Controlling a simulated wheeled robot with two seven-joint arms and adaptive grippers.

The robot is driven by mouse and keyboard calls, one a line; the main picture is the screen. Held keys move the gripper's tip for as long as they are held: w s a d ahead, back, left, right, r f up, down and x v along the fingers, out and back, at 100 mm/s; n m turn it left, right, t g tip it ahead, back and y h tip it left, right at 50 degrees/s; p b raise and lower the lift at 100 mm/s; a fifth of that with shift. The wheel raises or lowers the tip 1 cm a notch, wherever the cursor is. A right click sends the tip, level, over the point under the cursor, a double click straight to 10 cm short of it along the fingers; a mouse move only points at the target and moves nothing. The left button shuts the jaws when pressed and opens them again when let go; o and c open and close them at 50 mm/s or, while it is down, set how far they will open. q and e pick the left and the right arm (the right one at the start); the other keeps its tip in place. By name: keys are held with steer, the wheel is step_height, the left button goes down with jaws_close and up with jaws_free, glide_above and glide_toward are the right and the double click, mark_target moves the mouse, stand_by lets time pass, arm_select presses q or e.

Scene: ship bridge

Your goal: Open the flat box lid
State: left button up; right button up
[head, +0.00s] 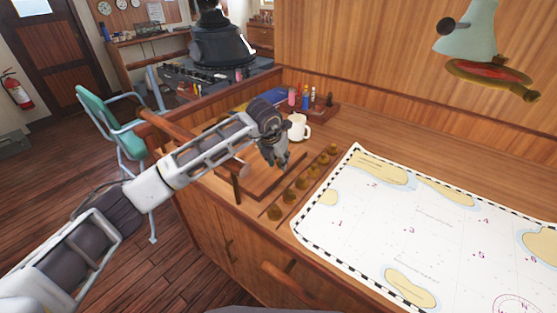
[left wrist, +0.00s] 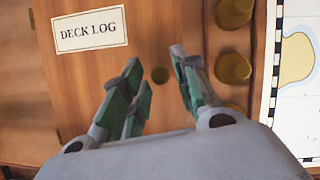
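A flat wooden box with its lid (head: 262,187) down lies on the wooden counter. My left gripper (head: 276,163) is above the lid, pointing down. My arm and gripper hide part of the box in the head view. My right gripper is not in view.
A row of several brass weights (head: 303,183) stands right of the box, close to the fingers. A chart (head: 385,235) covers the counter farther right. A white mug (head: 299,128) and a small rack with bottles (head: 312,104) stand behind. A lamp (head: 472,45) hangs at upper right.

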mark_target(265, 162)
arm_select(q)
jaws_close()
steer(key=shift+r, duration=0.15)
steer(key=shift+w+a+r, duration=0.1)
steer(key=shift+a+r, duration=0.05)
steer(key=shift+r, duration=0.2)
steer(key=shift+w+a+r+g+h, duration=0.15)
steer(key=shift+r+g+h, duration=0.15)
steer(key=shift+r+h, duration=0.25)
steer(key=w+a+r+n+g+h+p, duration=0.1)
steer(key=w+a+r+g+h+p, duration=0.1)
steer(key=r, duration=0.6)
steer(key=shift+w+a+g+h+p, duration=0.35)
steer(key=shift+w+a+g+h, duration=0.1)
steer(key=shift+a+h, duration=0.8)
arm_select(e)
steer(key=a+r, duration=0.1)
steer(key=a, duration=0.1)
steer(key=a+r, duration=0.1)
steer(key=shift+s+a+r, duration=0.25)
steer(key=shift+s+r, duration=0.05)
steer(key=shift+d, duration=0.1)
